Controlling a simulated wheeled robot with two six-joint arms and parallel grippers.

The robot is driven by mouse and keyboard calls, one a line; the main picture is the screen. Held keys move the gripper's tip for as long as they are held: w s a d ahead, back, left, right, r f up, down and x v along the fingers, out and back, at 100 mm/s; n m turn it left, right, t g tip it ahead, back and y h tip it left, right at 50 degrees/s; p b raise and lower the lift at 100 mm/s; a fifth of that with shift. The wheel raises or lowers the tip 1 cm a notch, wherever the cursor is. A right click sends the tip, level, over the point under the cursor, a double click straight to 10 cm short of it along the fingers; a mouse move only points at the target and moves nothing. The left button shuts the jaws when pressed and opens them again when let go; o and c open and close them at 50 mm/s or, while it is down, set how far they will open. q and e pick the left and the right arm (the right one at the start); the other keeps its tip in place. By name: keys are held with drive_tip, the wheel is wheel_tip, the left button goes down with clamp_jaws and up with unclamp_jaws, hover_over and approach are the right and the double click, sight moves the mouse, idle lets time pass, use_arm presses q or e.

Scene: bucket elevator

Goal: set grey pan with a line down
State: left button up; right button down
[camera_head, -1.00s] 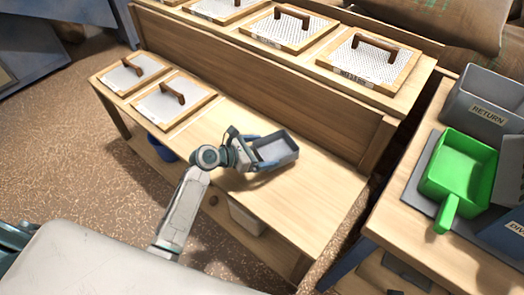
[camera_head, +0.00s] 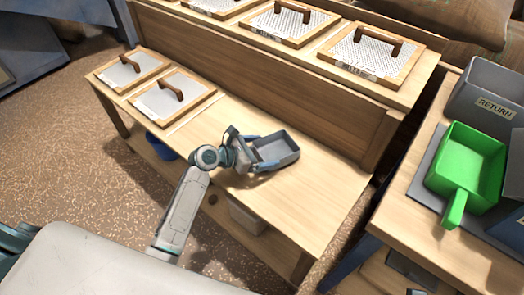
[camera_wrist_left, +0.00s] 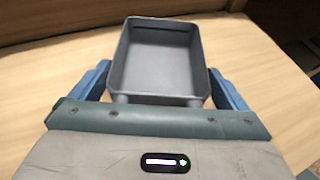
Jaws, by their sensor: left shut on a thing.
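The grey pan (camera_head: 275,149) is a small open rectangular tray, empty, over the lower bench top (camera_head: 318,190). My left gripper (camera_head: 258,153) has its blue fingers shut on the near end of the pan. In the left wrist view the pan (camera_wrist_left: 160,91) sits level between the two blue fingers (camera_wrist_left: 160,88), its inside bare. Whether its underside touches the bench top is hard to tell.
Framed mesh screens with brown handles (camera_head: 172,95) lie on the bench's left end, more on the raised shelf (camera_head: 372,52) behind. A green scoop (camera_head: 465,168) and a grey RETURN bin (camera_head: 488,92) stand on the right table. Bench top right of the pan is clear.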

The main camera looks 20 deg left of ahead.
use_arm(q)
drive_tip(key=shift+f, duration=0.65)
idle(0.4)
drive_tip(key=o, duration=0.7)
drive_tip(key=shift+o, duration=0.2)
drive_tip(key=shift+s+a+r, duration=0.1)
drive_tip(key=shift+s+a, duration=0.1)
drive_tip(key=p+v, duration=0.1)
drive_tip(key=v, duration=0.9)
drive_tip(key=shift+s+a, duration=0.1)
drive_tip(key=shift+s, duration=0.05)
use_arm(e)
drive_tip(key=f, duration=0.1)
drive_tip(key=w+f, duration=0.1)
drive_tip(key=f, duration=0.1)
drive_tip(key=shift+d+f+g, duration=0.15)
drive_tip(key=shift+f+g, duration=0.05)
drive_tip(key=shift+g, duration=0.1)
